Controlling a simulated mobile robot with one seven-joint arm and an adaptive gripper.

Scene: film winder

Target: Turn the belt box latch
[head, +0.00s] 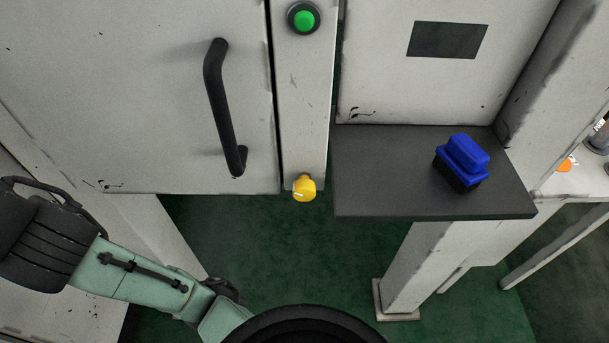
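A yellow knob (304,188) with a small pale mark sits at the bottom end of a narrow light-grey post, just right of a closed grey door (130,90). It is the only part in view that looks like a turning latch, but I cannot tell for sure that it is the belt box latch. The door has a long black bar handle (220,110) near its right edge. My green and black arm shows at the lower left, well apart from the knob. My gripper is not in view.
A green push button (303,18) is above the knob on the same post. A dark shelf (385,180) juts out to the right and holds a blue-and-black block (463,161). A grey leg (408,270) stands below it. Green floor (290,250) is clear beneath the knob.

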